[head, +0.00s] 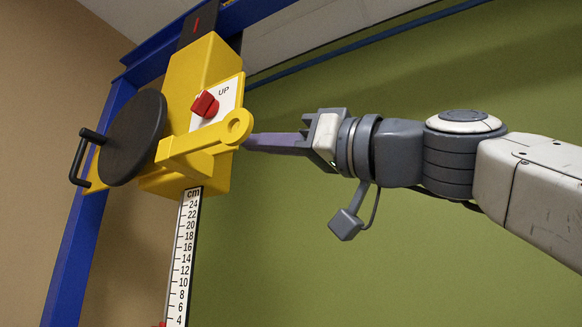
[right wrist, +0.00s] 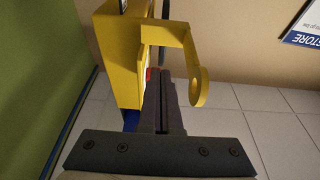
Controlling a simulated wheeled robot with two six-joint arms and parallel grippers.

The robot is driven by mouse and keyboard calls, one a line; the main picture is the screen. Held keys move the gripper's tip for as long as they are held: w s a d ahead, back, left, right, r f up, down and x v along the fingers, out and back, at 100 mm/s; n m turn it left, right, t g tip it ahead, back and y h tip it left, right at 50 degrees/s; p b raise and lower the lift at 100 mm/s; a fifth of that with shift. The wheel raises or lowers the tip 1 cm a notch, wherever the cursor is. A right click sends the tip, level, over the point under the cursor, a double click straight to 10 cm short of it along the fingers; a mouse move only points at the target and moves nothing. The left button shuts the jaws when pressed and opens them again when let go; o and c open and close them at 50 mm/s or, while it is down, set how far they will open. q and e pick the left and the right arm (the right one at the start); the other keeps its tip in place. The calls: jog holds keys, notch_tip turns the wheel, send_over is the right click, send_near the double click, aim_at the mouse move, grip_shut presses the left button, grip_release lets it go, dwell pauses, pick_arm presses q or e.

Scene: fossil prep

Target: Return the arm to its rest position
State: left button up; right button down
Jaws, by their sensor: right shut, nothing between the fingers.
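My right gripper (head: 250,142) is shut and empty, its fingers pointing left at the yellow device in the head view. In the right wrist view its closed fingers (right wrist: 160,80) reach towards the yellow housing, beside the yellow arm with the ring end (right wrist: 190,90). In the head view the fingertips end just behind or beside that ring (head: 236,127); I cannot tell whether they touch it. The right arm stretches in from the right edge. My left gripper is in neither view.
The yellow housing (head: 203,75) carries a red knob (head: 205,104) marked UP, a black handwheel (head: 133,138) and a cm scale (head: 184,255). It is mounted on a blue frame (head: 75,235). A green wall (head: 400,270) stands behind. Open space lies below the right arm.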

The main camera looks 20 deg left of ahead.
dwell(0.3)
jog(key=w+d+f+m+t+h, duration=0.3)
jog(key=w+f+m+t+h, duration=0.5)
jog(key=w+f, duration=1.35)
jog(key=w+d+f+m+g+h, duration=0.1)
jog(key=d+f+m+h, duration=0.15)
jog(key=d+f, duration=0.5)
jog(key=w+d+f+m+h, duration=0.1)
jog(key=d+f+m+h, duration=0.2)
jog(key=f, duration=0.8)
jog(key=w+d+f+m+g+h, duration=0.1)
jog(key=d+f+h, duration=0.2)
jog(key=d+f, duration=0.5)
jog(key=s+d+f+m+g+h, duration=0.1)
jog(key=s+d+f+g+h, duration=0.1)
jog(key=s+d+f, duration=0.5)
jog(key=s+d+f+m+g+h, duration=0.1)
jog(key=s+d+f, duration=0.35)
jog(key=f, duration=0.55)
jog(key=s+d+f+m+g+h, duration=0.1)
jog(key=s+d+f+g+h, duration=0.1)
jog(key=s+d+f, duration=0.5)
jog(key=s+a+r+n+g+y+p, duration=0.1)
jog(key=s+a+r+n+g+p, duration=0.1)
jog(key=s+a+r+n+p, duration=0.5)
jog(key=s+a+r, duration=0.5)
jog(key=a, duration=0.3)
jog(key=shift+s+a+r+n+p, duration=0.2)
jog(key=shift+s+r+n+p, duration=0.1)
jog(key=shift+s+r+n, duration=0.05)
